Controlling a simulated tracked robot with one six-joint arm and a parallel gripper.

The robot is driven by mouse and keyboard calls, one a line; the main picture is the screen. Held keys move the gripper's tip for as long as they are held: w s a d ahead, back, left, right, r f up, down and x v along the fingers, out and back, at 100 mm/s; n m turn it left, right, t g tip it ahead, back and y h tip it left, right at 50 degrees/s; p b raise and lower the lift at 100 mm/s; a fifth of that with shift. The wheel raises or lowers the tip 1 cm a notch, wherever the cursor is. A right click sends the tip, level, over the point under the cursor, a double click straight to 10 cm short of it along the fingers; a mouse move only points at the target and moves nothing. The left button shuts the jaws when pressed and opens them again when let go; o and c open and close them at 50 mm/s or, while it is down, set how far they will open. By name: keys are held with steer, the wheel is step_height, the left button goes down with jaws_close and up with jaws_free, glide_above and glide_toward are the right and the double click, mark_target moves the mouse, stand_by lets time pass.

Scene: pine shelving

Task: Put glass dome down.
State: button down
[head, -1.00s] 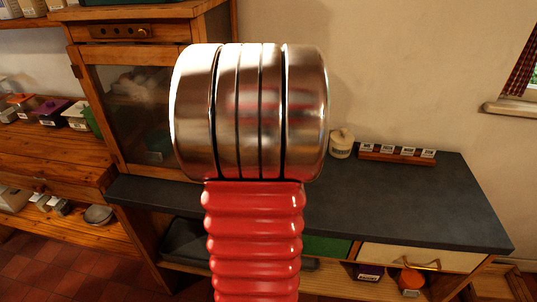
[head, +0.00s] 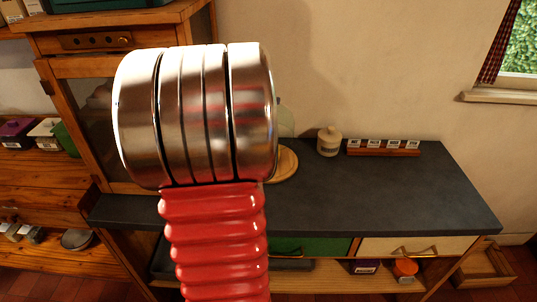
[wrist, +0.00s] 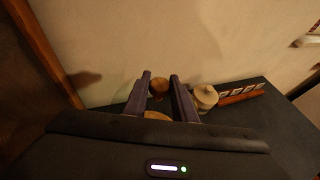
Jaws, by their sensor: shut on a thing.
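My gripper (wrist: 160,80) is shut on the glass dome, with its round wooden knob (wrist: 159,88) between the two dark fingers in the wrist view. The clear glass is hard to make out there. In the head view, a pale strip of the glass dome (head: 286,119) shows at the right of my arm, which hides the rest and my fingers. A round wooden base (head: 287,166) lies on the dark counter below it, partly hidden; it also shows between the fingers in the wrist view (wrist: 157,115). I cannot tell whether dome and base touch.
A lidded cream jar (head: 329,142) and a wooden rack with small labels (head: 383,150) stand at the back of the dark counter (head: 400,190). The counter front and right are clear. A wooden cabinet (head: 85,75) stands at the left, and the wall is close behind.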

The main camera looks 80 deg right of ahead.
steer(key=shift+s+f, duration=0.1)
steer(key=shift+f, duration=2.9)
steer(key=shift+f, duration=2.25)
steer(key=c, duration=1.5)
jaws_free()
steer(key=shift+f, duration=0.1)
steer(key=shift+o, duration=0.2)
